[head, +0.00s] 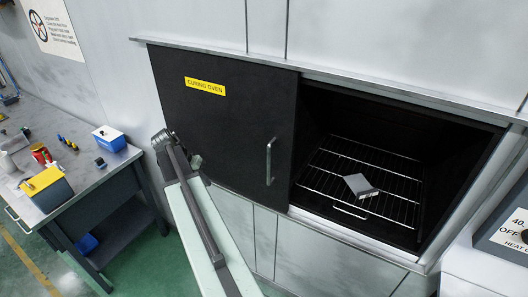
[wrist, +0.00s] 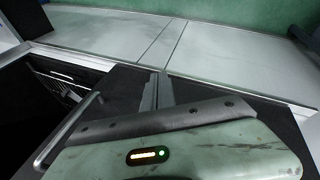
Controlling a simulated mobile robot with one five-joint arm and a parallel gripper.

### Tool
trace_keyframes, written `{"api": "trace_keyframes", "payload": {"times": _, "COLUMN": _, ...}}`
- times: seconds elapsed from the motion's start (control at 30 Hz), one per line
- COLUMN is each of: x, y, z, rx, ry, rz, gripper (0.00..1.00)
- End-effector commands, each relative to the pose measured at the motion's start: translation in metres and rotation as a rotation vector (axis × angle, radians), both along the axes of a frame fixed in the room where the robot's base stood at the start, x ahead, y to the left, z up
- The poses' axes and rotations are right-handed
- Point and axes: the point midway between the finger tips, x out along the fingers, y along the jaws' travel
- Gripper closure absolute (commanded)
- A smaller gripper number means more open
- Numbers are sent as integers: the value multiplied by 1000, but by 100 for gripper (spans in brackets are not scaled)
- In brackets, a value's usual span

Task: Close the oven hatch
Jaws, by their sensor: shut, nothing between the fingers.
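The black oven hatch (head: 225,110) with a yellow "CURING OVEN" label covers the left part of the oven front. It is a flat sliding panel with a vertical metal handle (head: 269,160) near its right edge. The right part of the oven opening (head: 440,125) is uncovered. My gripper (head: 195,162) is small in the head view, in front of the hatch and left of the handle. In the wrist view my gripper (wrist: 157,90) shows as two grey fingers, shut and empty. The handle (wrist: 70,130) lies left of them there, apart from the fingers.
A metal rail (head: 330,73) runs above the hatch. A workbench (head: 80,165) with boxes and tools stands at the left. A control box (head: 508,235) sits at the right edge. Green floor lies between.

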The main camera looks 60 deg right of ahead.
Motion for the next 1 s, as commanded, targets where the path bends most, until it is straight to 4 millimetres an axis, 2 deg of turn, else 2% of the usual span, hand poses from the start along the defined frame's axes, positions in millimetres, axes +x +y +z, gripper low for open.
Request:
{"api": "trace_keyframes", "payload": {"times": 0.03, "x": -22, "y": -43, "z": 38, "rx": -45, "ry": 9, "rz": -114, "gripper": 100}}
{"api": "trace_keyframes", "payload": {"times": 0.1, "x": -53, "y": -82, "z": 57, "rx": -103, "ry": 19, "rz": -242, "gripper": 100}}
{"api": "trace_keyframes", "payload": {"times": 0.2, "x": -83, "y": -114, "z": 70, "rx": -156, "ry": 31, "rz": -353, "gripper": 100}}
{"api": "trace_keyframes", "payload": {"times": 0.3, "x": -94, "y": -124, "z": 72, "rx": -177, "ry": 35, "rz": -395, "gripper": 100}}
{"api": "trace_keyframes", "payload": {"times": 0.47, "x": -97, "y": -125, "z": 64, "rx": -178, "ry": 34, "rz": -398, "gripper": 100}}
{"api": "trace_keyframes", "payload": {"times": 0.57, "x": -103, "y": -129, "z": 50, "rx": -178, "ry": 35, "rz": -397, "gripper": 100}}
{"api": "trace_keyframes", "payload": {"times": 0.9, "x": -135, "y": -151, "z": -14, "rx": -177, "ry": 34, "rz": -396, "gripper": 100}}
{"api": "trace_keyframes", "payload": {"times": 0.97, "x": -141, "y": -155, "z": -24, "rx": -176, "ry": 35, "rz": -396, "gripper": 100}}
{"api": "trace_keyframes", "payload": {"times": 1.0, "x": -149, "y": -154, "z": -21, "rx": -176, "ry": 35, "rz": -396, "gripper": 100}}
